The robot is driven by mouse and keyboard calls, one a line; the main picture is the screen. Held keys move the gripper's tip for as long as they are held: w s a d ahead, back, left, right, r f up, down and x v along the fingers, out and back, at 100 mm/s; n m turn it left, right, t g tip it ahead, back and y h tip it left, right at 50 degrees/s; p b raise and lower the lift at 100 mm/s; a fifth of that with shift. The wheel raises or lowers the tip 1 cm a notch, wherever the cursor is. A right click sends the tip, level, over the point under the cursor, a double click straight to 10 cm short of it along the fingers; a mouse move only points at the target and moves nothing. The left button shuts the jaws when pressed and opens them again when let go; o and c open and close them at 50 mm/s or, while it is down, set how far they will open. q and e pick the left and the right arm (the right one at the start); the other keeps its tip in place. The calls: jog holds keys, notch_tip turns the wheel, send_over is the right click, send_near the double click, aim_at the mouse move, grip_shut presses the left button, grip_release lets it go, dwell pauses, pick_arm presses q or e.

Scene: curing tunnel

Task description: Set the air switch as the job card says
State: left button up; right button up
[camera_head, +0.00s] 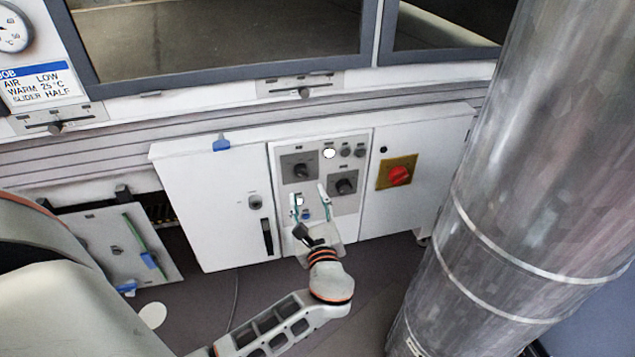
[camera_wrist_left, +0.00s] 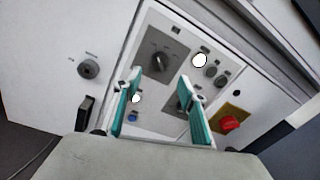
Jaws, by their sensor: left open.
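The job card (camera_head: 38,84) at the left in the head view reads AIR LOW, WARM 25 °C, SLIDER HALF. The control panel (camera_head: 355,211) has two rotary switches on dark plates: an upper left switch (camera_head: 300,168) and a lower right switch (camera_head: 344,184). I cannot read which is the air switch. My left gripper (camera_head: 311,196) is open and empty in front of the panel. In the left wrist view, the upper left switch (camera_wrist_left: 158,62) shows beyond the gap between its fingers (camera_wrist_left: 160,88); the right finger partly hides the lower right switch (camera_wrist_left: 182,100). My right gripper is out of view.
A lit white lamp (camera_head: 329,153) and small buttons sit on the panel. A red knob on a yellow plate (camera_head: 399,175) is at its right. A cabinet door (camera_head: 205,200) is at left. A large metal duct (camera_head: 510,190) stands at right. Sliders run above.

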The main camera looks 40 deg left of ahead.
aim_at(302, 177)
pick_arm(q)
jog(key=b+x, duration=0.1)
jog(key=x, duration=0.5)
jog(key=shift+w+a, duration=0.1)
jog(key=shift+a, duration=0.2)
jog(key=shift+w+a, duration=0.45)
pick_arm(e)
jog(key=shift+w+a+r+y, duration=0.15)
jog(key=shift+w+a+r, duration=0.15)
jog(key=shift+a, duration=0.1)
jog(key=shift+w+a+r+y, duration=0.15)
jog(key=shift+a+r, duration=0.1)
jog(key=shift+a, duration=0.15)
pick_arm(q)
jog(key=shift+c, duration=1.4)
jog(key=c, duration=0.8)
pick_arm(e)
jog(key=shift+s+d+f, duration=0.15)
jog(key=shift+f, duration=0.05)
